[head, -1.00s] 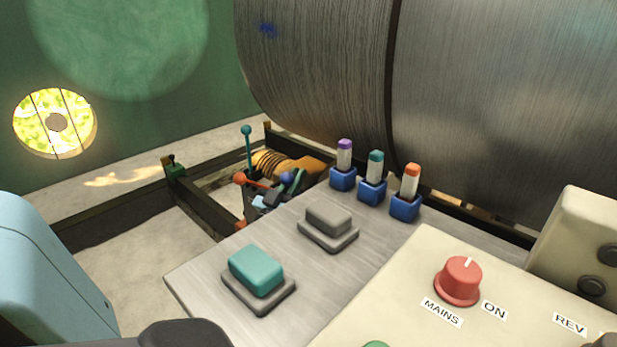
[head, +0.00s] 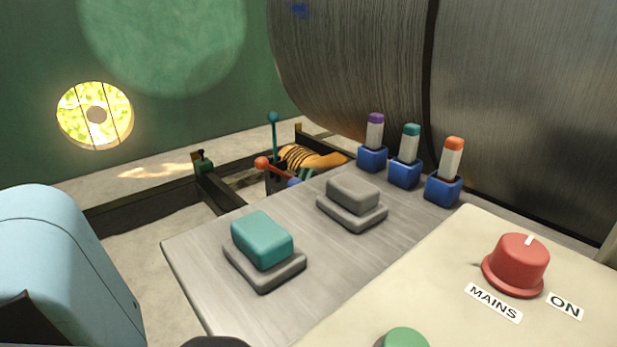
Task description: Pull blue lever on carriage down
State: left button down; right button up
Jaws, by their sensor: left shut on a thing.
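In the head view, a cluster of small levers stands beyond the far left edge of the metal panel. The blue lever (head: 294,182) shows only as a small blue knob just above that edge; its shaft is hidden by the panel. An orange-red knob (head: 262,162) is beside it on the left, and a teal-topped lever (head: 273,118) stands upright behind. The light-blue arm link at the left is mine and runs out of the bottom of the frame. I see no fingertips of either gripper, and no finger shows on the blue knob.
The metal panel (head: 200,250) carries a teal button (head: 262,238), a grey button (head: 352,193) and three blue-based markers. A cream console (head: 430,290) with a red MAINS knob (head: 518,262) is in front right. A big steel cylinder (head: 350,70) blocks the back right.

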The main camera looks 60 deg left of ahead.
pick_arm(q)
jog(key=shift+s+a+r, duration=0.1)
jog(key=shift+s+r, duration=0.15)
jog(key=shift+s, duration=0.05)
jog(key=c, duration=1.7)
grip_release()
jog(key=shift+o, duration=1)
jog(key=shift+s, duration=0.15)
jog(key=shift+s+r, duration=0.1)
jog(key=shift+f, duration=0.3)
jog(key=v, duration=0.7)
jog(key=shift+s, duration=0.2)
